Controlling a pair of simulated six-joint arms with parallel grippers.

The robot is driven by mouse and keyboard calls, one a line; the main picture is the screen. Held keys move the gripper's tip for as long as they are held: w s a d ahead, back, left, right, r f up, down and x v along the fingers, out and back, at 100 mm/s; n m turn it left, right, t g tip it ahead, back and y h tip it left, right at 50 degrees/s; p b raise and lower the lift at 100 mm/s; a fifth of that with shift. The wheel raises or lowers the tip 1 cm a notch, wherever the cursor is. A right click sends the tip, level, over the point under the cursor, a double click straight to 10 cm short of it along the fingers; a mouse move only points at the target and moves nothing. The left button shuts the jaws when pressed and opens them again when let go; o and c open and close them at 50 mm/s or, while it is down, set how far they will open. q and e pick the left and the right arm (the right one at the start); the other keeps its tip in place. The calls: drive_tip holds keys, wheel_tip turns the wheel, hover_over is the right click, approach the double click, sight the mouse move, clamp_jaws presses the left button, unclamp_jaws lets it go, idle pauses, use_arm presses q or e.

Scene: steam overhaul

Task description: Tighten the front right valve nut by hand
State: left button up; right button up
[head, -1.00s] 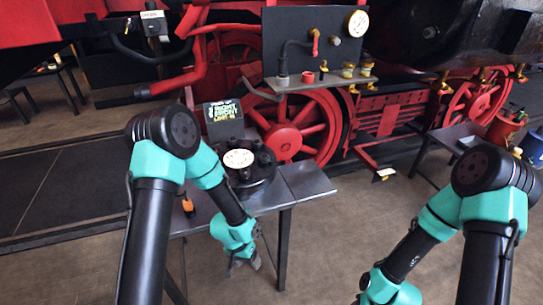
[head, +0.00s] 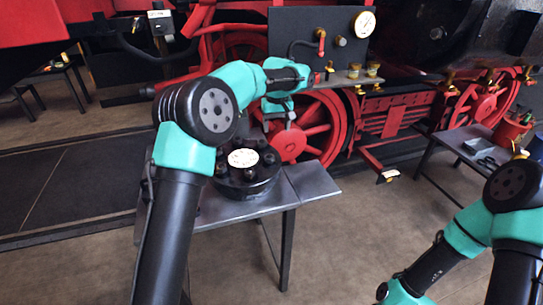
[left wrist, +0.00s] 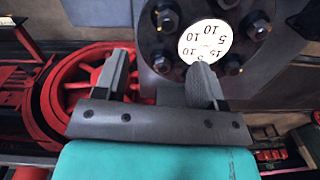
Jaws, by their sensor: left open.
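A round black valve cover (head: 247,188) with a white dial plate (head: 243,158) on top lies on the small grey table. Several dark nuts stand around its rim, one of them at the front (head: 250,174). I cannot tell for certain which is the front right one. My left gripper (head: 284,122) is open and empty above and behind the cover, pointing down. In the left wrist view its two fingers (left wrist: 160,72) are apart, with the cover (left wrist: 180,40) and its nuts (left wrist: 161,64) beyond them. My right gripper is outside the view.
The grey table (head: 312,183) has bare room to the right of the cover. Behind it stand a red locomotive wheel (head: 322,125) and a black panel with a gauge (head: 364,24). A second table (head: 437,141) with a red bucket (head: 510,131) stands at right.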

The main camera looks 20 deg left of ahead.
sight(270, 156)
use_arm(q)
drive_tip(key=a+r, duration=0.1)
drive_tip(key=r+n, duration=0.1)
drive_tip(key=a+r+n, duration=0.1)
drive_tip(key=shift+w+a+r, duration=0.3)
drive_tip(key=shift+w+a, duration=0.05)
drive_tip(key=shift+f, duration=0.1)
wheel_tip(270, 156, down, 17)
drive_tip(key=shift+f, duration=0.15)
idle(0.4)
drive_tip(key=c, duration=0.9)
